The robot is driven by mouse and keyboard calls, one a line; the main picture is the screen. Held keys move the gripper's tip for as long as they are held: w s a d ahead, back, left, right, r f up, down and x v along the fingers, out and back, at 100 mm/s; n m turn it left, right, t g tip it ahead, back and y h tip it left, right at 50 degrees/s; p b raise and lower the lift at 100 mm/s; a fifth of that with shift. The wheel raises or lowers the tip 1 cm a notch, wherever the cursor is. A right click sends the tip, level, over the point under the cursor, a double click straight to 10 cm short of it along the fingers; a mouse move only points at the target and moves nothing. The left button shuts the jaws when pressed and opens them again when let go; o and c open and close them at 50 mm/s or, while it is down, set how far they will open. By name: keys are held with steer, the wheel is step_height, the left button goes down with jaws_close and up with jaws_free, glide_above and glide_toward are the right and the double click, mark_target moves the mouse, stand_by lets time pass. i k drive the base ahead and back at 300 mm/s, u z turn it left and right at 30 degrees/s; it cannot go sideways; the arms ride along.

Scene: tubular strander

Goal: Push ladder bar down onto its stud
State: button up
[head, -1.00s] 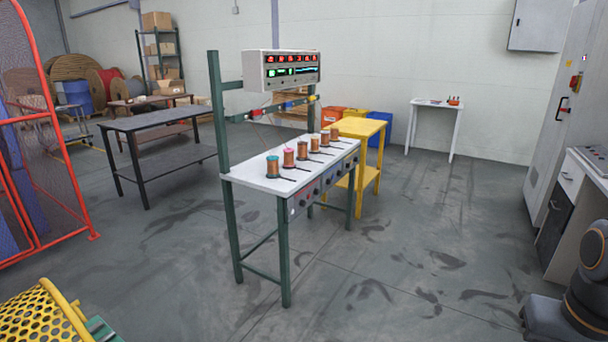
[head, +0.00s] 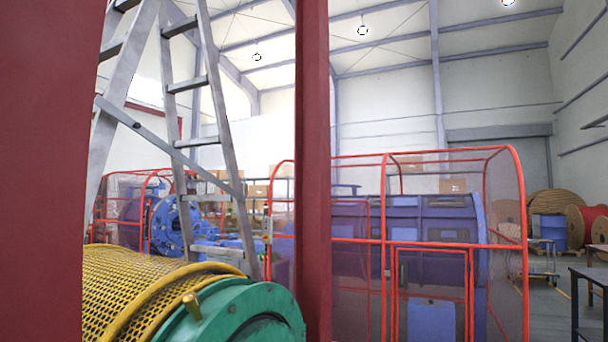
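A grey metal stepladder (head: 217,120) stands open at the left of the head view, partly behind a dark red post. A flat grey bar (head: 170,147) slants across it, from the left leg at its upper end down to the right leg near its lower end. I cannot make out a stud, nor whether the bar's lower end is seated or only lies against the leg. My gripper is not in view.
Dark red posts (head: 314,150) stand close in front, at the left edge and the middle. A green drum end (head: 232,315) with a yellow mesh guard (head: 140,285) fills the lower left. Red-framed mesh guards (head: 470,246) enclose blue machinery behind. Some floor shows at far right.

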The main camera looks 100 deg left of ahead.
mark_target(100, 101)
steer(key=u, duration=3.95)
steer(key=i, duration=0.55)
steer(key=z, duration=0.7)
steer(key=i, duration=1.35)
steer(key=u, duration=0.1)
